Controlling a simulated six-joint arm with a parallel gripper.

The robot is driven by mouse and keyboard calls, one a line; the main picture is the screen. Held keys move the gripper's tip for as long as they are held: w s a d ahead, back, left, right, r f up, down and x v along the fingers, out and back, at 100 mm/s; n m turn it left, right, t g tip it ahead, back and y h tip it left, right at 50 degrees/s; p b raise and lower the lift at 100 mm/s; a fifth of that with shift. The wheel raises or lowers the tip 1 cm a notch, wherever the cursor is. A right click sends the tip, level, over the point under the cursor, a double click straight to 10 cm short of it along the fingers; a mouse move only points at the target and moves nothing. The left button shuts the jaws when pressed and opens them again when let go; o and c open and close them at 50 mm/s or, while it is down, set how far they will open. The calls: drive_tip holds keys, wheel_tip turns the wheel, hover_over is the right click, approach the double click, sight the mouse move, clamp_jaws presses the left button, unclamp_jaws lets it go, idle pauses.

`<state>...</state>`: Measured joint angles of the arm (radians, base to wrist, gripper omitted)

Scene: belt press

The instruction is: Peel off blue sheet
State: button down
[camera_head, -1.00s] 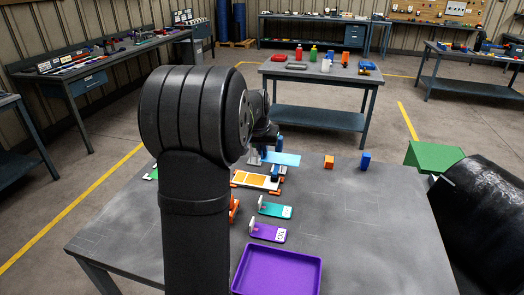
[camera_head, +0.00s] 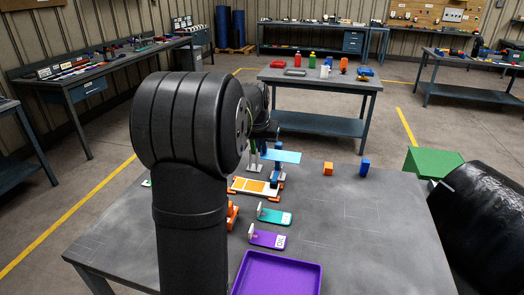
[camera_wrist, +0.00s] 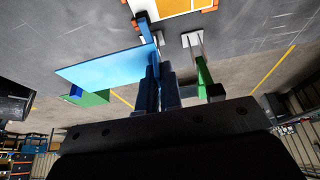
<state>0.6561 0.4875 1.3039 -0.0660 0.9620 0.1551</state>
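The light-blue sheet (camera_head: 281,156) is flat and raised above the table behind the board; it also shows in the wrist view (camera_wrist: 105,68). Its right edge meets my gripper (camera_wrist: 157,66), whose fingers look closed together on it. The white board (camera_head: 240,185) with orange panels and orange corner pieces lies on the table, apart from the sheet. Part of it shows at the top of the wrist view. In the head view my arm hides most of my gripper.
Teal (camera_head: 275,216) and purple (camera_head: 268,239) switch plates and a purple tray (camera_head: 318,278) lie in front of the board. An orange block (camera_head: 328,169) and a blue block (camera_head: 364,168) stand to the right. A green post (camera_wrist: 204,74) stands close to my gripper.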

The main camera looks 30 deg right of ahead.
drive_tip(key=shift+r, duration=2.55)
